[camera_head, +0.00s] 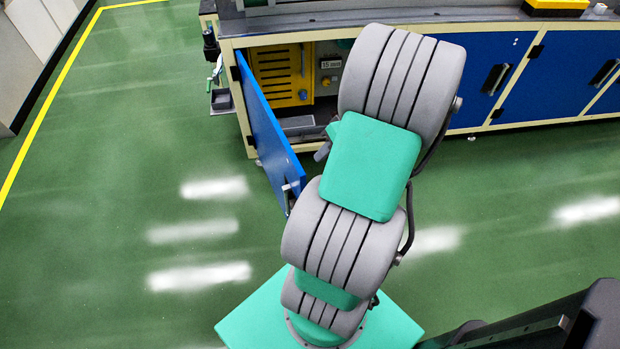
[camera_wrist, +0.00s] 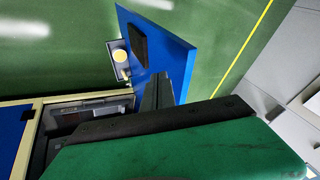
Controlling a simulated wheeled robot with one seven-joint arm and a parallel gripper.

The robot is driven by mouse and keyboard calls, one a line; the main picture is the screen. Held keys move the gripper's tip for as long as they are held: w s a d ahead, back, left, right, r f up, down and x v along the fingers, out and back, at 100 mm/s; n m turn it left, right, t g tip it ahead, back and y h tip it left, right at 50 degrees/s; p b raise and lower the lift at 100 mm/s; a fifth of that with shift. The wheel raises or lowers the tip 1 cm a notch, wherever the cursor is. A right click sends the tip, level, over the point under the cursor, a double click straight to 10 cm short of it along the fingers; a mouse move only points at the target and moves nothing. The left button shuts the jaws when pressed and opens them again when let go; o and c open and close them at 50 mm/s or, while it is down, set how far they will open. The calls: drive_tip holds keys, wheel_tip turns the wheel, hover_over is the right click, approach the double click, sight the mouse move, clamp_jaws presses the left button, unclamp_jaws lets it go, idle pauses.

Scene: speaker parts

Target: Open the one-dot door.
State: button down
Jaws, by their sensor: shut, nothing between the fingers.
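A blue door (camera_head: 268,130) stands swung out from the left end of the cabinet, with a handle on its outer edge area. In the wrist view the blue door (camera_wrist: 178,50) rises beyond my gripper. No dot mark can be made out on it. My gripper (camera_wrist: 158,90) is shut and empty, its dark fingers close to the door's lower part in that view; I cannot tell whether they touch it. In the head view my arm hides most of the gripper, which is near the open compartment, to the right of the door.
The open compartment holds a yellow panel (camera_head: 279,75) and a grey box with a "15 min" label (camera_head: 330,64). Other blue doors (camera_head: 489,80) to the right are shut. A small grey tray (camera_head: 222,101) is by the cabinet's left side. Green floor (camera_head: 120,160) is clear on the left.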

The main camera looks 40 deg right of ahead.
drive_tip(key=s+d+f+t, duration=0.2)
drive_tip(key=s+d+f, duration=0.1)
drive_tip(key=s+d, duration=0.1)
drive_tip(key=w+a+f, duration=0.6)
drive_tip(key=a+f, duration=0.1)
drive_tip(key=shift+w+f+m+p, duration=0.3)
drive_tip(key=shift+p, duration=0.05)
